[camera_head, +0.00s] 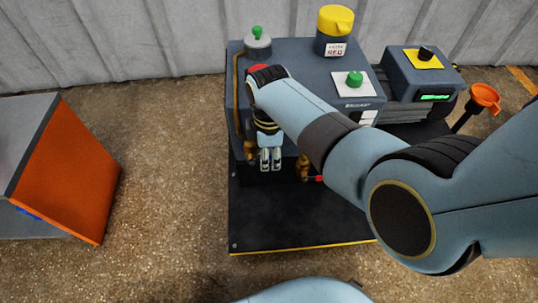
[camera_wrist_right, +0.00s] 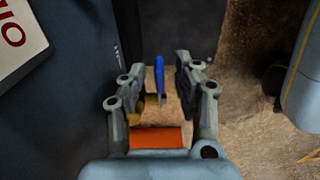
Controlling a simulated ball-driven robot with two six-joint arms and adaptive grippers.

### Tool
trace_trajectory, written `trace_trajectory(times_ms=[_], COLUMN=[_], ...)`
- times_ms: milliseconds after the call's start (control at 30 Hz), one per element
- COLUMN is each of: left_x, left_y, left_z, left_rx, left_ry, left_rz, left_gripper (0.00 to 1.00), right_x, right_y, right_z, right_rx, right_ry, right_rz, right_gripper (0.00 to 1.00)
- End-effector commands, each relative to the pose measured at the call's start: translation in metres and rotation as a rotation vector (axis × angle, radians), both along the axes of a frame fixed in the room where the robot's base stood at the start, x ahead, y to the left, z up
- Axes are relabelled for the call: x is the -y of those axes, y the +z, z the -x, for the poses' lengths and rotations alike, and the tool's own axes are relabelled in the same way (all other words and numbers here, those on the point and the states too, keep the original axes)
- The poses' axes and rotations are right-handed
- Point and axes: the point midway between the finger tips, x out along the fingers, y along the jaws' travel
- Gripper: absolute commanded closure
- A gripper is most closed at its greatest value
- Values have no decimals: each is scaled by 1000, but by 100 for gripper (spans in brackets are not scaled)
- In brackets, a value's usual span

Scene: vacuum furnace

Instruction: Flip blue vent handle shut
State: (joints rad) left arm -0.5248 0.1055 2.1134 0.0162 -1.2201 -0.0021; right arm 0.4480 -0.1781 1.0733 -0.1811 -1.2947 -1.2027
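The blue vent handle (camera_wrist_right: 159,75) shows in the right wrist view as a narrow upright blue bar, in the gap between the fingers of my right gripper (camera_wrist_right: 163,85). The fingers are apart, with space on both sides of the handle; I cannot tell how far ahead of the fingertips it is. In the head view my right gripper (camera_head: 271,159) points down at the front left of the dark furnace unit (camera_head: 300,75). The blue handle is hidden there. My left gripper is not in view.
A brass fitting (camera_head: 304,168) with a red tip (camera_head: 319,179) is right of the gripper. On top are a green knob (camera_head: 257,32), a yellow cap (camera_head: 336,20) and another green knob (camera_head: 355,78). An orange-sided cabinet (camera_head: 70,170) stands left, with open floor between.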

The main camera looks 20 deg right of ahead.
Motion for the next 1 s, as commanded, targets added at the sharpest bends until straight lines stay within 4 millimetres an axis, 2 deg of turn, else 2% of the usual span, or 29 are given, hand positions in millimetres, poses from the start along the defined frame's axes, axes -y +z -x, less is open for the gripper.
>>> trace_trajectory(times_ms=[100,333,667,800,1000], left_x=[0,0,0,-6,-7], left_y=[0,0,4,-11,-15], left_z=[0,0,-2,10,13], left_rx=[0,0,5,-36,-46], left_ry=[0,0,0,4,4], left_rz=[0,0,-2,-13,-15], left_gripper=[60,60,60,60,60], right_x=[0,0,2,5,5], right_y=[1,0,0,-4,-12], right_z=[0,0,0,1,2], right_rx=[1,0,10,38,70], right_ry=[0,0,0,1,0], right_rz=[0,0,-34,-133,-249], right_gripper=[71,100,100,100,100])
